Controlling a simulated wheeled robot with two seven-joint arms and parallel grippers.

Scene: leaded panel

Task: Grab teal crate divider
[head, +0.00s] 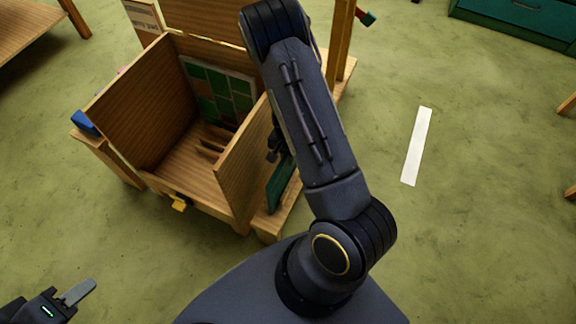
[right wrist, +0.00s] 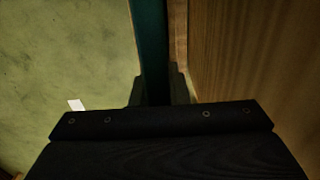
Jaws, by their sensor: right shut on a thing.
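The teal crate divider (head: 281,184) is a thin dark teal board standing on edge outside the wooden crate (head: 239,160), along its right wall. In the right wrist view the divider (right wrist: 152,45) runs between the two fingers. My right gripper (head: 275,146) is shut on it, mostly hidden behind my forearm in the head view; its fingertips show in the right wrist view (right wrist: 160,90). My left gripper (head: 76,292) is at the lower left, far from the divider; one grey finger shows and its opening is unclear.
Inside the crate, a panel of green and reddish squares (head: 222,98) leans at the back, with wooden slats (head: 212,142) on the floor. The crate stands on a wooden stand (head: 132,176). A white strip (head: 416,147) lies on open green floor at right.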

